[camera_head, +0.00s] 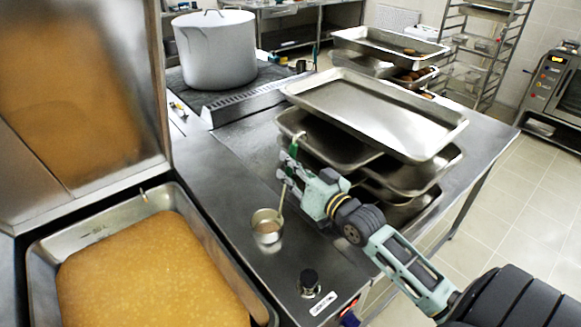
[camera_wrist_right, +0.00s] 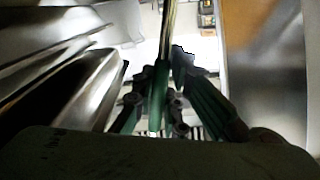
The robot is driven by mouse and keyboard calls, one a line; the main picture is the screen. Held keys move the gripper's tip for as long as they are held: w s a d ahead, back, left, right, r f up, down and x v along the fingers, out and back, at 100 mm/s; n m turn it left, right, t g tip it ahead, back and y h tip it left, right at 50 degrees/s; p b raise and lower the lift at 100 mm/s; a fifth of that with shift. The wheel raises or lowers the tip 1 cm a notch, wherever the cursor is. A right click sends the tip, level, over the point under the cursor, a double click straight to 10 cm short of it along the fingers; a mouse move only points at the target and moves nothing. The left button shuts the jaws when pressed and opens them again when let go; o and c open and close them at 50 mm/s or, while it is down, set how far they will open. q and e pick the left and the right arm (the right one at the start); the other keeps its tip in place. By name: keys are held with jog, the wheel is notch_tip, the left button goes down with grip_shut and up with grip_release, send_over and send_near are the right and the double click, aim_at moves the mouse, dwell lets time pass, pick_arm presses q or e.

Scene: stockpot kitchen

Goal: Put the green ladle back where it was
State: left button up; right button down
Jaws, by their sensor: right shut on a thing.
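My right gripper (camera_head: 286,168) is shut on the green handle of the green ladle (camera_head: 294,146), which is held upright over the steel counter. In the right wrist view the green ladle (camera_wrist_right: 158,96) runs between the fingers of my right gripper (camera_wrist_right: 165,98). Its thin shaft goes down to a small round metal cup (camera_head: 267,237) with a brownish inside. My left gripper is not in view.
Stacked metal trays (camera_head: 375,110) stand close to the right of the gripper. A large stockpot (camera_head: 216,52) stands on the stove behind. A pan with a golden slab (camera_head: 150,275) is at the left. A black knob (camera_head: 309,282) is at the counter's front. Bare counter (camera_head: 215,185) lies left of the cup.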

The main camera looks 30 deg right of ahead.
jog(key=c, duration=2.2)
grip_release()
jog(key=o, duration=0.4)
jog(key=shift+c, duration=0.2)
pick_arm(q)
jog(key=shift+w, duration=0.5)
pick_arm(e)
jog(key=shift+o, duration=0.4)
jog(key=shift+s, duration=0.1)
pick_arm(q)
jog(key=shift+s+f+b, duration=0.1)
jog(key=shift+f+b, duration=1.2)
pick_arm(e)
jog(key=s+d, duration=0.1)
jog(key=s, duration=1.1)
jog(key=shift+w, duration=0.1)
